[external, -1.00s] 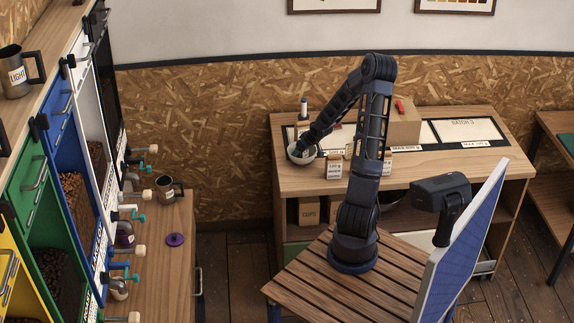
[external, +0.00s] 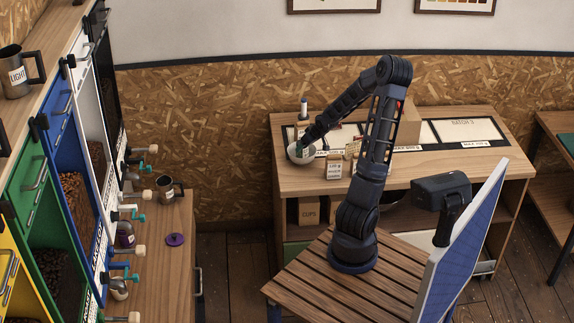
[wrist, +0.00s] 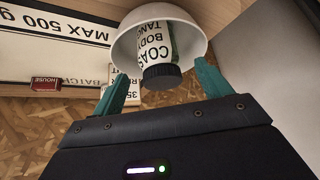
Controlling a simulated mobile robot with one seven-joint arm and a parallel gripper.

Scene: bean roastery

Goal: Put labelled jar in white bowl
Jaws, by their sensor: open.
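The labelled jar (wrist: 155,48) has a white label with black print and a black cap. It sits inside the white bowl (wrist: 194,36), its cap towards my gripper. My gripper (wrist: 160,72) is open, with one teal finger on each side of the jar's cap, apart from it. In the external view, the white bowl (external: 293,157) is at the left end of the wooden desk and looks tilted. My gripper (external: 307,138) is just over it and hides part of it. The jar's label (external: 305,152) shows there. Whether the fingers touch the bowl's rim cannot be told.
A cardboard box (external: 402,128) and a white board (external: 467,130) are farther right. The desk's front left is clear.

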